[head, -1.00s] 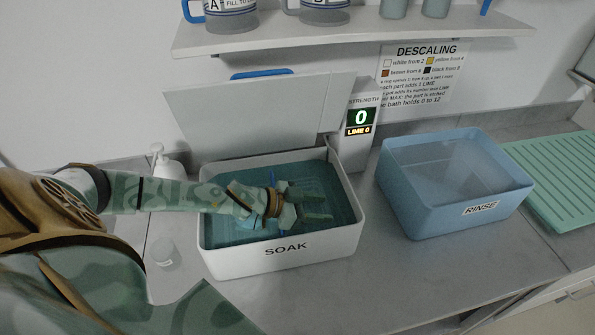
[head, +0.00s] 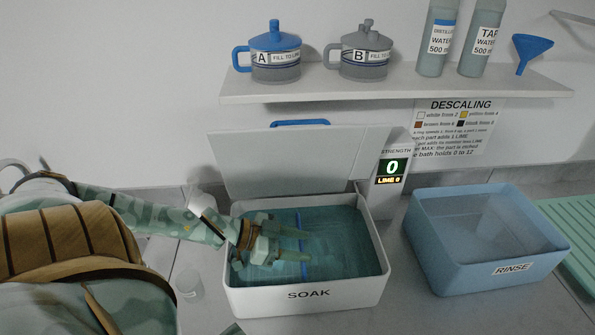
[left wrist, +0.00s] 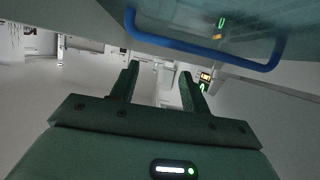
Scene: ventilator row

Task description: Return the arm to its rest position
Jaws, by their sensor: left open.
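My left arm (head: 155,214) comes in from the left in the head view. My left gripper (head: 304,246) is over the white SOAK tub (head: 308,294), above its teal liquid, with the fingers pointing right and apart. Nothing shows between the fingers. In the left wrist view the gripper (left wrist: 160,76) is also open and empty. A blue handle (left wrist: 200,55) shows above the fingers in the left wrist view. Whether fingers and bar touch cannot be told. My right gripper is not in view.
The tub's raised lid (head: 300,160) stands behind it. The strength display (head: 393,167) reads 0. A blue RINSE tub (head: 485,235) is on the right, beside a green rack (head: 580,235). A small clear cup (head: 190,284) stands under my arm. A shelf (head: 390,86) holds jugs and bottles.

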